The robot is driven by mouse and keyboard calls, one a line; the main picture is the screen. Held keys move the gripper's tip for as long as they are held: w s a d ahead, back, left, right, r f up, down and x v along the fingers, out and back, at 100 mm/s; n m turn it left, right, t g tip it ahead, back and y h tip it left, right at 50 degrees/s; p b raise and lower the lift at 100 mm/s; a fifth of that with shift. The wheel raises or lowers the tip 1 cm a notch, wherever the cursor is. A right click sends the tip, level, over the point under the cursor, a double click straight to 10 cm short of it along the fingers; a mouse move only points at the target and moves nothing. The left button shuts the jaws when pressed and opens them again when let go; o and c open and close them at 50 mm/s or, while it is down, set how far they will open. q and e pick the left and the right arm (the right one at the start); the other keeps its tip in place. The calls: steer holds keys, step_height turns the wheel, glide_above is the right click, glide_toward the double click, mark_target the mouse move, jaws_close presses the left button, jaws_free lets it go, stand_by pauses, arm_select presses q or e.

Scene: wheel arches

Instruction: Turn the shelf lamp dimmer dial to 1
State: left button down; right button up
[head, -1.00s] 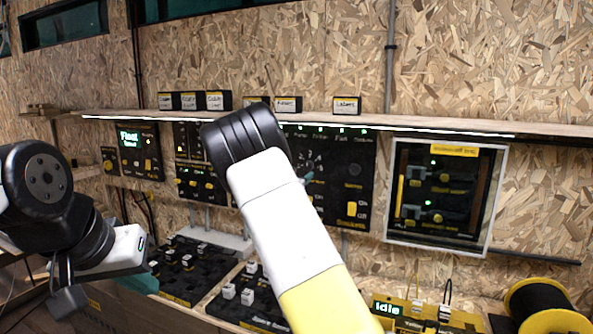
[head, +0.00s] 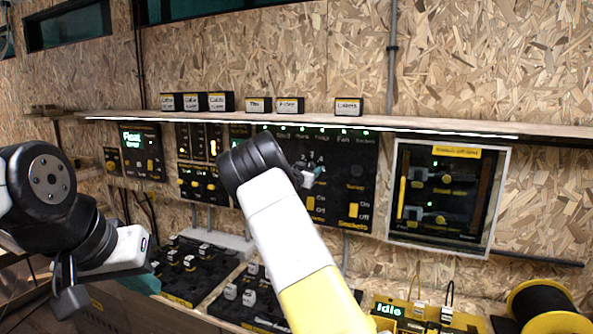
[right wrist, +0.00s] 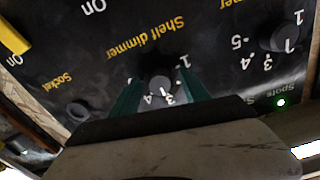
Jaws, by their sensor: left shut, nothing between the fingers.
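The shelf dimmer dial (right wrist: 160,80) is a dark round knob on a black panel, under the yellow "Shelf dimmer" lettering in the right wrist view. White digits are printed around it; its pointer is too dark to read. My right gripper (right wrist: 160,75) has its two green fingers apart, one on each side of the dial; dark gaps seem to show, and I cannot tell if they touch it. In the head view my right gripper (head: 312,174) is at the panel (head: 345,165), and my forearm partly hides the panel. My left gripper (head: 147,284) is shut and empty, low at the left.
A second dial (right wrist: 278,40) and a socket knob (right wrist: 79,110) flank the dimmer. A wooden shelf (head: 430,124) with small labelled boxes runs above the panels. A framed panel (head: 447,197) hangs at the right, and a black spool (head: 543,305) stands below it.

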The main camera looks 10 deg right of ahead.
jaws_close()
steer(key=shift+n, duration=0.4)
steer(key=n, duration=1.4)
steer(key=shift+n, duration=0.4)
steer(key=n, duration=0.4)
steer(key=shift+n, duration=0.3)
